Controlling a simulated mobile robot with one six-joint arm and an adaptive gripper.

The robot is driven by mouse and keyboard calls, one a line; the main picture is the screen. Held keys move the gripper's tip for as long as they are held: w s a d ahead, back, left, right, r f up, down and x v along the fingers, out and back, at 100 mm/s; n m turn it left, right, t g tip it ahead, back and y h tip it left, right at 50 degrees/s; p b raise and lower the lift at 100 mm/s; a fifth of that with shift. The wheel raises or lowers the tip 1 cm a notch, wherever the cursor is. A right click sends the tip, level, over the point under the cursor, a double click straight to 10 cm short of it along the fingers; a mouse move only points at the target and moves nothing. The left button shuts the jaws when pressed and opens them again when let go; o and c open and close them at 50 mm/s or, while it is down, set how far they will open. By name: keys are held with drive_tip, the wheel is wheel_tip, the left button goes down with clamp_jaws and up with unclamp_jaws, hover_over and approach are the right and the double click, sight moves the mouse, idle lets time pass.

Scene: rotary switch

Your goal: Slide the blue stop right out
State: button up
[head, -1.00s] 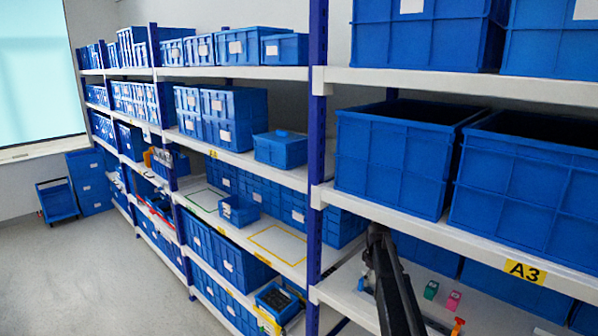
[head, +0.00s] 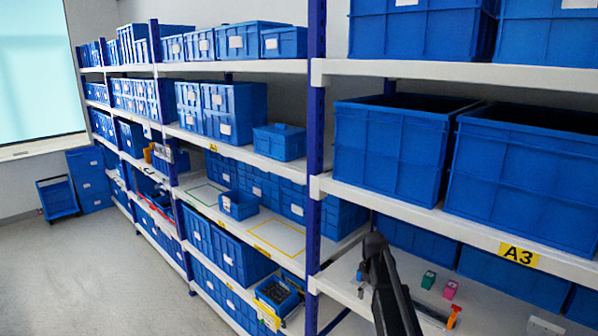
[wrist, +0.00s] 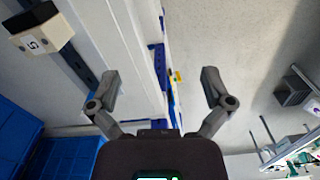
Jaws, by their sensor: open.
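A small blue piece (head: 360,276) stands on the lower right shelf in the head view, just left of my dark arm. It is too small to tell whether it is the blue stop. No blue stop can be made out for certain in the wrist view. My gripper (wrist: 162,80) is open in the wrist view, its two dark fingers wide apart with nothing held between them. Beyond them run a white shelf edge and blue upright parts. The gripper's end does not show in the head view.
A green piece (head: 429,279), a pink piece (head: 450,289) and an orange piece (head: 455,316) stand right of my arm. Large blue bins (head: 395,150) fill the shelf above. A white block marked 5 (wrist: 40,42) sits on a dark rail.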

drive_tip(key=s+a+f+m+b, duration=0.2)
drive_tip(key=s+f+b, duration=0.1)
drive_tip(key=s, duration=0.5)
drive_tip(key=s+a+f+m+b, duration=0.2)
drive_tip(key=s+f+m+b, duration=0.1)
drive_tip(key=s, duration=0.6)
drive_tip(key=s+a+f+m+b, duration=0.2)
drive_tip(key=s+f+b, duration=0.1)
drive_tip(key=s, duration=0.6)
drive_tip(key=shift+f, duration=0.55)
drive_tip(key=shift+s, duration=0.1)
idle(1.2)
